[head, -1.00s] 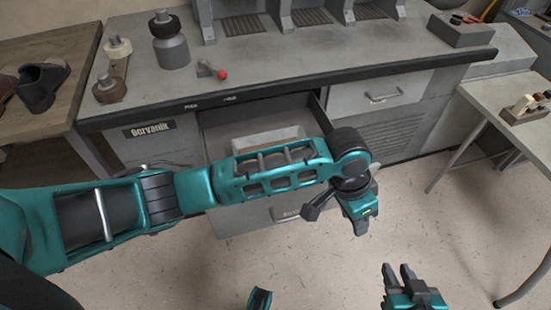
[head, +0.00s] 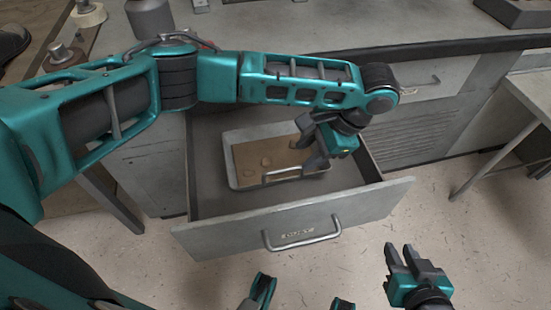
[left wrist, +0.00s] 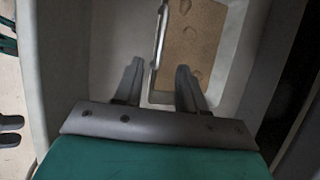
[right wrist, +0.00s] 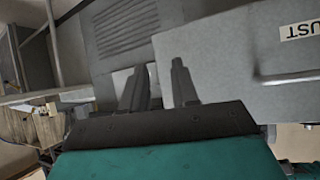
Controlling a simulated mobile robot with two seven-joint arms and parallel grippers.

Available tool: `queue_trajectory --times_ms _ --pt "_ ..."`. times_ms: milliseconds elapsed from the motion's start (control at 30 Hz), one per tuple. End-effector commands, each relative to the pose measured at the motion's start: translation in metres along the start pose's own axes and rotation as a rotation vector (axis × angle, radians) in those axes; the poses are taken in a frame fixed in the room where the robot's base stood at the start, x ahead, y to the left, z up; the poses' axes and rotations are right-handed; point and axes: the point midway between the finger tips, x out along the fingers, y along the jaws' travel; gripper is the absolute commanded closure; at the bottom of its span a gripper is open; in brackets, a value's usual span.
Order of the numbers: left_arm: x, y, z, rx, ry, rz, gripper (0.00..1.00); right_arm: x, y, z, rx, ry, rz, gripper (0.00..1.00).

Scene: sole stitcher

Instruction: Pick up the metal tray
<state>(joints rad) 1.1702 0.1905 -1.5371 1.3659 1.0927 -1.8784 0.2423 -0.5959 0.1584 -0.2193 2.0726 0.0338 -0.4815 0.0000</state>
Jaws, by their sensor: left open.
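The metal tray (head: 229,165) is a shallow, light grey rectangular tray with a brown bottom and a bar handle on its near side. It sits inside the open drawer (head: 215,222). My left gripper (head: 307,150) is open over the tray's right part; its arm crosses above the drawer. In the left wrist view, the tray's bar handle (left wrist: 161,35) runs between the open fingers, ahead of their tips. Whether the fingers touch the tray is unclear. My right gripper (head: 402,255) is open and empty, in front of the drawer's right end.
The drawer front with its bar handle (head: 302,238) stands out over the floor. The workbench top (head: 330,22) lies above and behind the drawer. A side table (head: 525,95) stands at the right. The floor (head: 475,235) in front of it is clear.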

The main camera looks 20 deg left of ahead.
Motion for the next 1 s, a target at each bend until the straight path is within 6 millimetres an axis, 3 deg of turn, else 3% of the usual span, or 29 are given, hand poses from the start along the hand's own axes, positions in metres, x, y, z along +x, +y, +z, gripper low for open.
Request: queue_trajectory --times_ms 100,367,700,933,1000 --pt "0.023 0.001 -0.001 0.0 0.0 0.0 0.6 0.005 0.001 0.008 0.0 -0.001 0.001 0.71" --pt "0.04 0.001 0.0 0.001 0.002 0.0 0.6 0.008 0.001 0.011 0.003 -0.003 0.001 0.71" --pt "0.085 0.001 0.002 -0.001 0.001 0.0 0.6 0.017 -0.003 0.012 0.016 0.008 -0.007 0.71" --pt "0.086 0.0 0.002 0.0 0.003 0.0 0.6 0.017 -0.005 0.009 0.018 0.008 -0.01 0.71" --pt "0.086 0.0 0.002 0.0 0.002 0.0 0.66 0.016 -0.005 0.009 0.018 0.008 -0.011 0.71"
